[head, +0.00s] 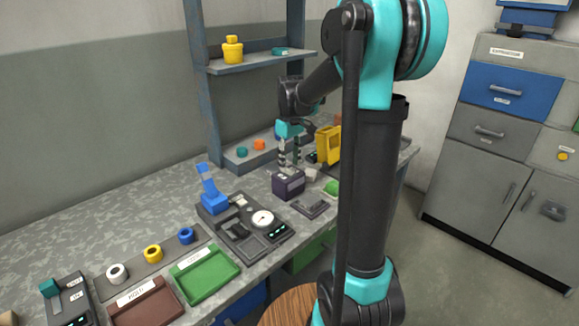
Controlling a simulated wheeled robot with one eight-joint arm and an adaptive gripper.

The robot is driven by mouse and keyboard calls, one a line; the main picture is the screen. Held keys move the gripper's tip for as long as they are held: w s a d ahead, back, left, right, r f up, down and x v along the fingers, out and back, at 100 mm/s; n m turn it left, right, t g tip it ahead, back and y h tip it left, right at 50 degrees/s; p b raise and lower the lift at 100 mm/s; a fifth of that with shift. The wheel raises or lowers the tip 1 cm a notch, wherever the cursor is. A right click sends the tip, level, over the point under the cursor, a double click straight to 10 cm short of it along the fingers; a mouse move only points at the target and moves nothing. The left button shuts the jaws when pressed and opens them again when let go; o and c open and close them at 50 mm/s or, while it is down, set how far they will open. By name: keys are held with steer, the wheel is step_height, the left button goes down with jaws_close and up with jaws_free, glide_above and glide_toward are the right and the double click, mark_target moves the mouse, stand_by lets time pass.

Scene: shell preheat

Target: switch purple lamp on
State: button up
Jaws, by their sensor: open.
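A small dark purple box (288,186) with a pale label stands on the bench; it is the only purple thing I can make out and may be the purple lamp. No switch or glow on it is clear at this size. My gripper (290,164) points down just above this box, with its two fingers apart and nothing seen between them. I cannot tell whether the fingertips touch the box's top.
A yellow device (328,143) stands close behind and to the right. A dark gauge station (245,228) is to the left, with a green tray (205,272) in front.

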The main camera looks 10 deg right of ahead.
steer(key=shift+f, duration=1)
jaws_close()
